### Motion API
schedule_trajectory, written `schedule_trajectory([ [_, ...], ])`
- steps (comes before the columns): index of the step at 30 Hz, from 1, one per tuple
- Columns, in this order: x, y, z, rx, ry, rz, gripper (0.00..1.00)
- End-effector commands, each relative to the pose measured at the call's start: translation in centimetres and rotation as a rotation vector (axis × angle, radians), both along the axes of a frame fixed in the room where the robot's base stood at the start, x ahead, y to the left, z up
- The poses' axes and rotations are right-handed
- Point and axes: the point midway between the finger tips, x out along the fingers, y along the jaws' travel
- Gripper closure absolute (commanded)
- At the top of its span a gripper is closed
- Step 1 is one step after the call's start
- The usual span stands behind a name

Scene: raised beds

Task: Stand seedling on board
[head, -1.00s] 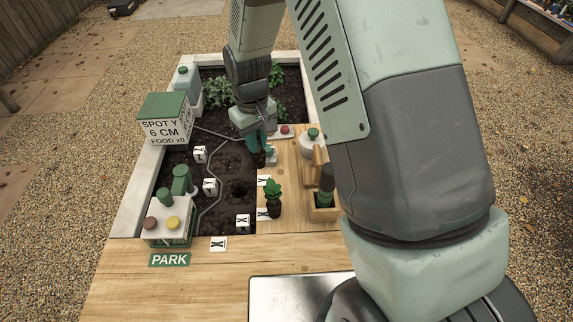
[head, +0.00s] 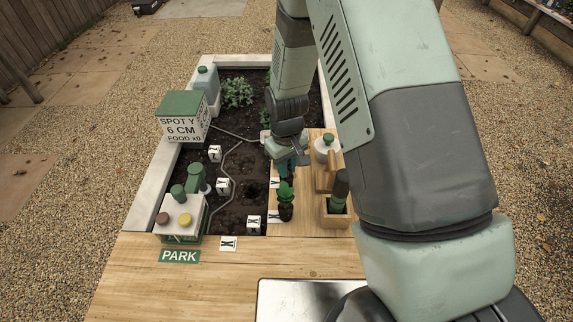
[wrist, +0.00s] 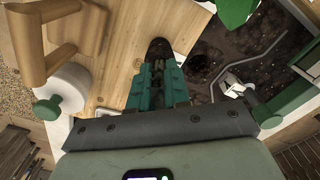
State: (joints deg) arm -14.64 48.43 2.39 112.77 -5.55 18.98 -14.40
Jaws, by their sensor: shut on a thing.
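A small seedling (head: 286,198) with green leaves and a dark root plug stands upright on the wooden board (head: 310,219), beside the X markers along the soil edge. My gripper (head: 286,171) is just behind and above its leaves in the head view. In the wrist view, my teal fingers (wrist: 157,82) are shut on a dark, round-ended thing (wrist: 160,48) at their tips. I cannot tell whether this is a seedling's root plug. The leaves partly cover the fingertips in the head view.
The soil bed left of the board has a hole (head: 251,188), a bent wire and white markers (head: 222,187). A sign box (head: 183,118) stands left. The front wood is mostly clear.

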Motion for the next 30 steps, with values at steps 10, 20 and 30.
schedule_trajectory([
  [10, 0.1, 0.0, -0.2, 0.001, -0.001, 0.000, 0.74],
  [20, 0.1, 0.0, -0.2, 0.001, -0.001, 0.000, 0.58],
  [30, 0.2, 0.1, 3.8, 0.002, -0.007, 0.000, 0.58],
])
